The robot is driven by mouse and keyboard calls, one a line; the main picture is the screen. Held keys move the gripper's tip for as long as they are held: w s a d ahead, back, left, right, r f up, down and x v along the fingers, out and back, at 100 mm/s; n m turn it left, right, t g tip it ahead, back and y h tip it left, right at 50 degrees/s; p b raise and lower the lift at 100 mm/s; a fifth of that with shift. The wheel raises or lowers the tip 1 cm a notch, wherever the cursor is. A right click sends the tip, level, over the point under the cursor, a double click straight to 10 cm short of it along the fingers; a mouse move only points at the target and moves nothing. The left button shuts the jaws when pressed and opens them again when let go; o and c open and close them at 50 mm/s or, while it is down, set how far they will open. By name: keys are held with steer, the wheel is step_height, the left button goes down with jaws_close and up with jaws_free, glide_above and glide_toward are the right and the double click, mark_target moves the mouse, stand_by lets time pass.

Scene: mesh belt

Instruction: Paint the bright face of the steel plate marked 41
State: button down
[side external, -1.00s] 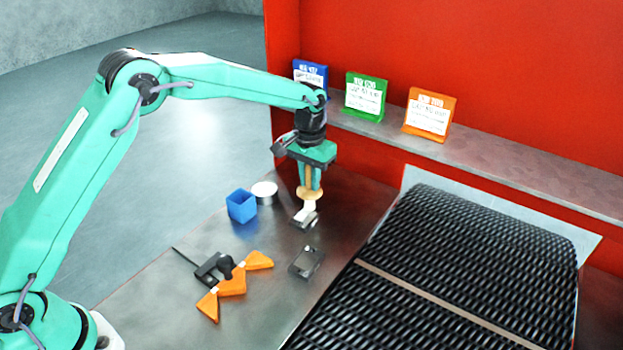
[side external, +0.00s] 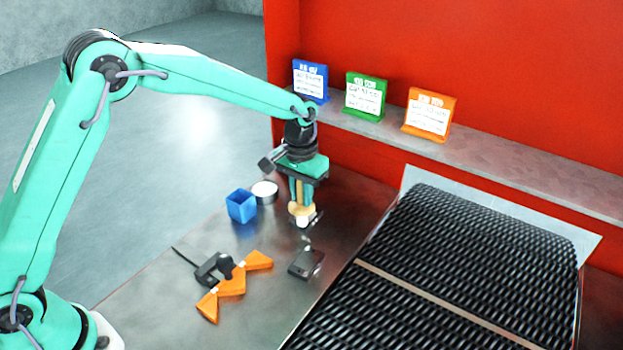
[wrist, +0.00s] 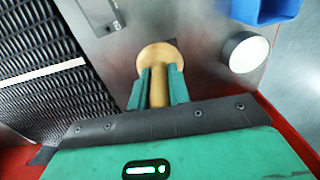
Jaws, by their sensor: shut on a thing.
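My gripper (side external: 302,190) is shut on a wooden-handled brush (side external: 299,209) with a round tan collar and pale bristles, held roughly upright. In the wrist view my green fingers (wrist: 158,82) close around the handle (wrist: 157,95), and its collar hides the bristles. A small dark plate (side external: 307,263) lies on the bench, nearer the camera than the brush; it also shows in the wrist view (wrist: 100,14). I cannot read its mark. Another dark item (side external: 318,219) shows partly behind the bristles. I cannot tell whether the bristles touch it.
A blue square cup (side external: 241,207) and a round white-topped tin (side external: 264,191) stand left of the brush. An orange notched piece (side external: 232,286) and a black device (side external: 212,269) lie nearer. The mesh belt (side external: 470,260) runs at right. Three signs stand on the ledge behind.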

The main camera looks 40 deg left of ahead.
steer(key=shift+s, duration=0.2)
steer(key=shift+w+a, duration=0.15)
steer(key=shift+w, duration=2.9)
steer(key=shift+w+r, duration=0.15)
steer(key=shift+r, duration=0.05)
step_height(320, 180, up, 8)
steer(key=shift+f, duration=0.15)
